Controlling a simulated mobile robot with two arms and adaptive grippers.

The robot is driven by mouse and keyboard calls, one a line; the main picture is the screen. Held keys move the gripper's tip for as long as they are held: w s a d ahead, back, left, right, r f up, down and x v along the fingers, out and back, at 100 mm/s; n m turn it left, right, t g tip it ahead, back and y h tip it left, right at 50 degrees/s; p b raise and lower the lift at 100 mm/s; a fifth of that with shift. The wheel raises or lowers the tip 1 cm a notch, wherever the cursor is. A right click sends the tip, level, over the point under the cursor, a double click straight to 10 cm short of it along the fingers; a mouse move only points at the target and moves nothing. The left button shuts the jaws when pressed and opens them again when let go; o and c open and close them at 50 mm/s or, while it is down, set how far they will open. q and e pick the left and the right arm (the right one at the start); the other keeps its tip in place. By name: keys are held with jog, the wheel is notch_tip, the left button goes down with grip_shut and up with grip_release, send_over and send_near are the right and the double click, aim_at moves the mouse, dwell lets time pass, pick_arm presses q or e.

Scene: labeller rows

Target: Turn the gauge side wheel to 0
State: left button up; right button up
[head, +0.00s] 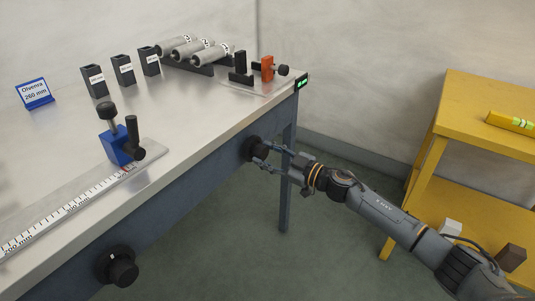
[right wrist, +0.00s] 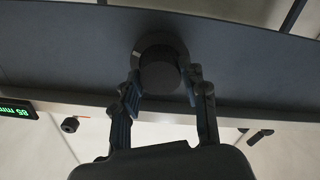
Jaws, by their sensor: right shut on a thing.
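The gauge side wheel is a black round knob (head: 250,148) on the front edge of the bench, near its right end. It also shows in the right wrist view as a dark round knob (right wrist: 160,68). My right gripper (head: 261,153) reaches it from the right, its two fingers on either side of the knob and shut on it; the fingers also show in the right wrist view (right wrist: 162,88). A small green display (head: 302,83) sits at the bench corner; in the right wrist view the display (right wrist: 17,110) reads 85 mm, upside down. My left gripper is out of view.
A second black wheel (head: 122,270) is on the bench front at lower left. A blue stop block (head: 116,146) stands on the ruler rail (head: 70,213). An orange block (head: 267,67) stands near the display. A yellow shelf (head: 480,105) stands at right. Floor between is clear.

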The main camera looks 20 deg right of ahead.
jog(key=n, duration=0.2)
jog(key=shift+n+p, duration=0.3)
jog(key=shift+p, duration=0.05)
jog(key=n, duration=0.2)
jog(key=shift+n, duration=0.4)
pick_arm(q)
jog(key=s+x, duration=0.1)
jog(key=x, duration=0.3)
pick_arm(e)
jog(key=n, duration=0.2)
jog(key=shift+n, duration=0.4)
jog(key=n, duration=0.2)
jog(key=shift+f+n, duration=0.1)
jog(key=shift+n, duration=0.2)
jog(key=n, duration=0.2)
jog(key=shift+n+b, duration=0.4)
jog(key=n+b, duration=0.2)
jog(key=n, duration=0.5)
jog(key=shift+b, duration=0.35)
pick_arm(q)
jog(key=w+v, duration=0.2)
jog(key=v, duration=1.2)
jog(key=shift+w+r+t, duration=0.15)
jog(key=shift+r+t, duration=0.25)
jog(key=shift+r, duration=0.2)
pick_arm(e)
jog(key=shift+n, duration=0.9)
